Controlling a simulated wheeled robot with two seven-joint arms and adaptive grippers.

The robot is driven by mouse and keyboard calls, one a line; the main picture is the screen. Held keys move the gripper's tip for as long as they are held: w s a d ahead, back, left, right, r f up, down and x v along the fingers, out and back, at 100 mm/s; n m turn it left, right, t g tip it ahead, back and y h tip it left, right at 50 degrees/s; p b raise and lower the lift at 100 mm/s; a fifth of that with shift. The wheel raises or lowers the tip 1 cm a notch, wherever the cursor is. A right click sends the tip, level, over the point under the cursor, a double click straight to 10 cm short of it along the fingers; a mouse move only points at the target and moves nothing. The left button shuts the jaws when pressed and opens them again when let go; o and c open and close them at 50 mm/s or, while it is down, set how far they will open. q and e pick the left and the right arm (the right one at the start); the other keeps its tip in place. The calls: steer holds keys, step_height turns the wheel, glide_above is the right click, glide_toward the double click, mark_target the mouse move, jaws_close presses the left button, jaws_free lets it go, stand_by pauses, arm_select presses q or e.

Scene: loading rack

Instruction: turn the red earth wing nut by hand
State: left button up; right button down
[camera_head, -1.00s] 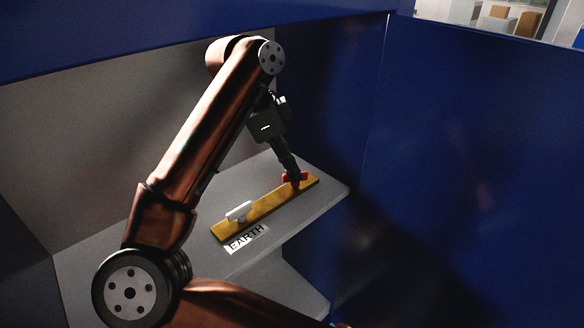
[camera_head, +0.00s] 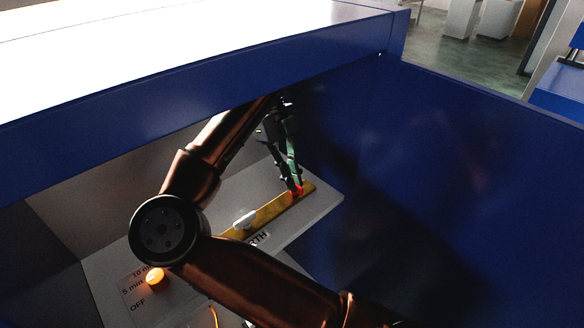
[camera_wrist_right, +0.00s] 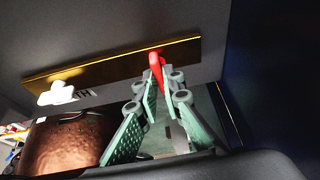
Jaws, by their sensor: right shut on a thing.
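The red wing nut (camera_head: 297,191) sits near the far right end of a brass bar on the grey panel. In the right wrist view the red wing nut (camera_wrist_right: 155,62) stands out from the bar between my fingertips. My right gripper (camera_head: 294,184) is shut on it, and its fingers hide part of the nut. The gripper also shows in the right wrist view (camera_wrist_right: 160,84). The brass bar (camera_head: 268,212) also carries a white wing nut (camera_head: 244,220) to the left. The label below reads "RTH", its start hidden by my arm. My left gripper is not in view.
A lit orange knob (camera_head: 156,279) with "5 min" and "OFF" markings is at the lower left. A blue wall (camera_head: 440,170) stands close on the right, and a blue beam (camera_head: 200,75) crosses above my arm.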

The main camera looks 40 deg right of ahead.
steer(key=shift+r+m+y+p, duration=0.3)
steer(key=shift+m+p, duration=0.15)
steer(key=shift+m, duration=0.35)
steer(key=shift+d+f+m+y+p, duration=0.15)
steer(key=shift+m+y+p, duration=0.3)
steer(key=shift+m, duration=0.75)
steer(key=c, duration=2.1)
jaws_free()
steer(key=shift+f, duration=0.1)
